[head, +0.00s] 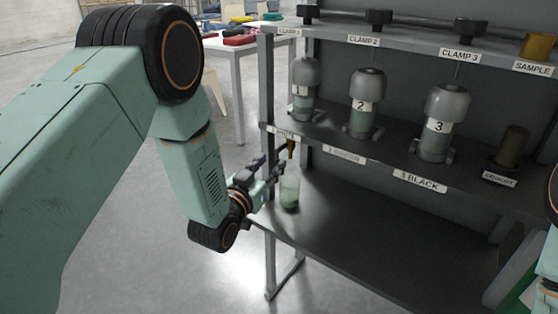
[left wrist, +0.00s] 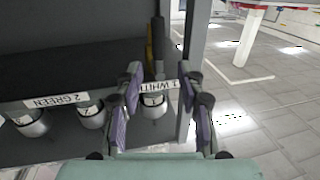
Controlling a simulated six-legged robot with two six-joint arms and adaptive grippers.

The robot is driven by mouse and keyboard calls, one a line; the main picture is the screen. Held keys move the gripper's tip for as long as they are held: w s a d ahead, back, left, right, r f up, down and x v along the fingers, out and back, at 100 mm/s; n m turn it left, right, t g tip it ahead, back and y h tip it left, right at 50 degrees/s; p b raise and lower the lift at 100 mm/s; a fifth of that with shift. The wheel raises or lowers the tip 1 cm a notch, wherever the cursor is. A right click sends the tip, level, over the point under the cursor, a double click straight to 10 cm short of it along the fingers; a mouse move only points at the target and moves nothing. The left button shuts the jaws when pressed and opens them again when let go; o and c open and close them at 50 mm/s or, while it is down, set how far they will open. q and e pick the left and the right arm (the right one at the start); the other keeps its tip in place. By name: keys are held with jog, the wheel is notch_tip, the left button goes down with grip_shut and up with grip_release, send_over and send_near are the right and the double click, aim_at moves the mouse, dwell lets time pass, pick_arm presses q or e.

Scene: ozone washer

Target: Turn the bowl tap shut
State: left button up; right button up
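A small brass-coloured tap (head: 291,147) hangs under the shelf edge below bowl 1 (head: 304,92), by the white label. A yellow and dark part (left wrist: 151,45), which looks like this tap, shows in the left wrist view beyond the fingers. My left gripper (head: 272,168) is close to the tap, just left of and below it. In the left wrist view my left gripper (left wrist: 160,72) is open, its fingers apart with nothing clearly held. I cannot tell whether a finger touches the tap or how its handle is turned. My right gripper is not in view.
A clear vessel with green liquid (head: 290,191) stands on the lower shelf (head: 340,225) under the tap. Bowls 2 (head: 365,103) and 3 (head: 442,125) stand to the right. A rack post (head: 266,105) is close to my left gripper. The lower shelf's middle is clear.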

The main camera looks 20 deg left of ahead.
aim_at(275, 159)
pick_arm(q)
jog(key=shift+w+d+f+b, duration=0.1)
jog(key=shift+w+d+b, duration=0.1)
jog(key=shift+w, duration=0.5)
jog(key=shift+w+d+r+b, duration=0.1)
jog(key=shift+w+b, duration=0.05)
jog(key=shift+w, duration=0.6)
jog(key=shift+w+d+f+b, duration=0.1)
jog(key=shift+w+b, duration=0.1)
jog(key=shift+w, duration=0.5)
jog(key=shift+c, duration=0.2)
grip_shut()
